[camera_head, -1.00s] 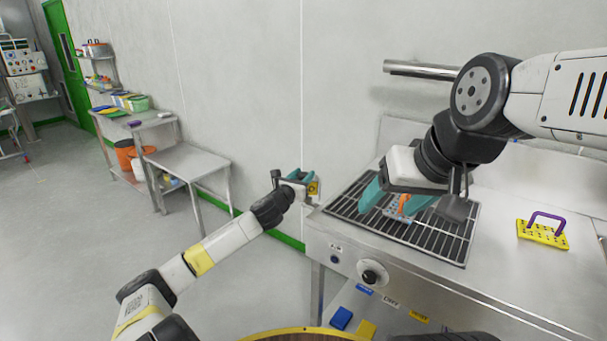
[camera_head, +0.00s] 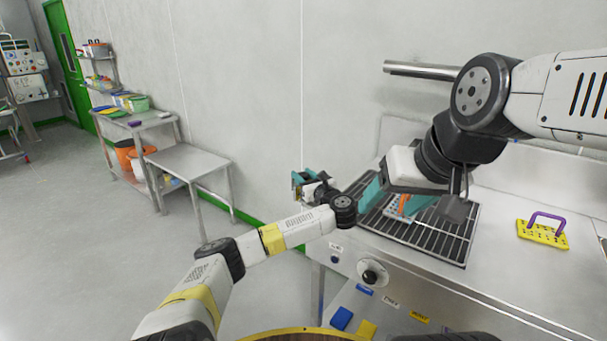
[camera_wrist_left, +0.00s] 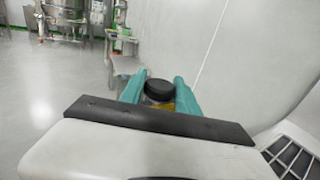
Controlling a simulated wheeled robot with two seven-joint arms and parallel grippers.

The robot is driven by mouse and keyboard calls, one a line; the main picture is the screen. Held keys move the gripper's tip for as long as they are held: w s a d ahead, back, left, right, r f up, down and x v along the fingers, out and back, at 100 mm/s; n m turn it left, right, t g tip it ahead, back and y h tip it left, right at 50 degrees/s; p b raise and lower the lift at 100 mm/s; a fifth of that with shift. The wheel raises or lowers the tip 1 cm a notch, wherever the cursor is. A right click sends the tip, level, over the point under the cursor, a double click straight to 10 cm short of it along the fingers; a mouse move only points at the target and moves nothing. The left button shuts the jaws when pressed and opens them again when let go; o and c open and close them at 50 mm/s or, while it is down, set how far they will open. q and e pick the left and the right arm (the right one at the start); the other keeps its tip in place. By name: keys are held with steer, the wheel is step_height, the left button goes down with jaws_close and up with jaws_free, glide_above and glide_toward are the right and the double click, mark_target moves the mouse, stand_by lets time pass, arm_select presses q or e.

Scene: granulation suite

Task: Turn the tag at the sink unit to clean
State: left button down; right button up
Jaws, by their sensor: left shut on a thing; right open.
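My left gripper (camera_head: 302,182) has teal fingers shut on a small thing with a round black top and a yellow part. The wrist view shows this black-topped thing (camera_wrist_left: 159,92) between the fingertips. I cannot tell whether it is the tag. The gripper is in the air beside the wall, left of a steel unit (camera_head: 430,272) with a dark grate. My right gripper (camera_head: 396,196) is open above the grate, near a pale blue perforated piece with an orange handle (camera_head: 403,204). No tag is clearly recognisable, and no wording is legible.
A yellow perforated block (camera_head: 543,235) with a purple handle lies on the unit's right top. A dark knob (camera_head: 372,272) is on its front. A pipe (camera_head: 422,70) juts out above. A bare steel table (camera_head: 190,160) stands left; the floor between is clear.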

arm_select(q)
steer(key=shift+n+g+y, duration=0.8)
steer(key=shift+n+y, duration=0.2)
steer(key=shift+y, duration=0.3)
steer(key=c, duration=0.9)
jaws_free()
steer(key=v, duration=0.6)
steer(key=shift+s+d+f, duration=0.15)
steer(key=shift+s+d, duration=0.05)
steer(key=shift+d, duration=0.1)
steer(key=shift+s+d, duration=0.3)
steer(key=shift+s, duration=0.15)
